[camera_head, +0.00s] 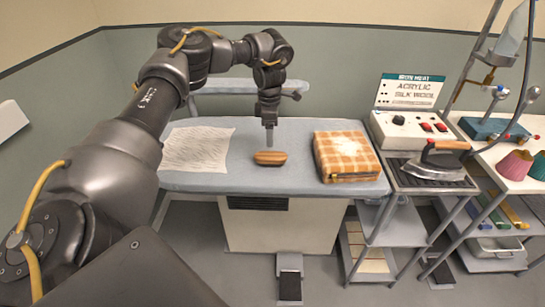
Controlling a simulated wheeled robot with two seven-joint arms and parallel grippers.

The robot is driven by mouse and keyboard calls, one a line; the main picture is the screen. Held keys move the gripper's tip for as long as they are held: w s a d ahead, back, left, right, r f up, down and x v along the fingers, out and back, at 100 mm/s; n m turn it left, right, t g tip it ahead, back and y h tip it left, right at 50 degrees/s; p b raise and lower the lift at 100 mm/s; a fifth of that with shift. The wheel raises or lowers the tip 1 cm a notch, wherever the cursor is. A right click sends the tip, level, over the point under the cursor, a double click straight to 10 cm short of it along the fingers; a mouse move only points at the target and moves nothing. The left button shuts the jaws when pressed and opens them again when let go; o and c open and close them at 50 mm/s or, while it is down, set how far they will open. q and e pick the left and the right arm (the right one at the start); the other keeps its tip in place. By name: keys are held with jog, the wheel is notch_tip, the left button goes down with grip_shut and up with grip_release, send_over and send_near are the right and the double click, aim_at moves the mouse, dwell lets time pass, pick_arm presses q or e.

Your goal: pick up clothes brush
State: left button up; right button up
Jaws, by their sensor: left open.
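The clothes brush (270,158), a small brown wooden oval with a darker edge below, lies on the pale padded board (215,181) near its front middle. My left gripper (269,142) points straight down just above the brush, its fingertips at or very near the brush's back edge. It is open. Only one finger shows clearly, and I cannot tell whether it touches the brush. My right gripper is not in view.
A folded orange checked cloth (347,158) lies right of the brush, and a white wrinkled cloth (197,149) lies left. An iron (436,161) stands on the cart at right, beside a control box (412,130). The board is clear around the brush.

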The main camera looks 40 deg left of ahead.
aim_at(271, 155)
pick_arm(q)
jog(key=f, duration=0.4)
jog(key=shift+w+d+p, duration=0.1)
jog(key=shift+d+p, duration=0.2)
jog(key=shift+p, duration=0.1)
jog(key=shift+w+f, duration=0.1)
jog(key=shift+f, duration=0.15)
jog(key=shift+a+f, duration=0.1)
jog(key=shift+f, duration=0.05)
jog(key=shift+s+f+p, duration=0.25)
jog(key=shift+s+p, duration=0.1)
jog(key=shift+p, duration=0.05)
jog(key=f, duration=0.1)
jog(key=f+p, duration=0.1)
jog(key=f, duration=0.1)
jog(key=shift+s+d+f+p, duration=0.1)
jog(key=shift+d+f+p, duration=0.15)
jog(key=shift+f+p, duration=0.05)
jog(key=shift+f, duration=0.5)
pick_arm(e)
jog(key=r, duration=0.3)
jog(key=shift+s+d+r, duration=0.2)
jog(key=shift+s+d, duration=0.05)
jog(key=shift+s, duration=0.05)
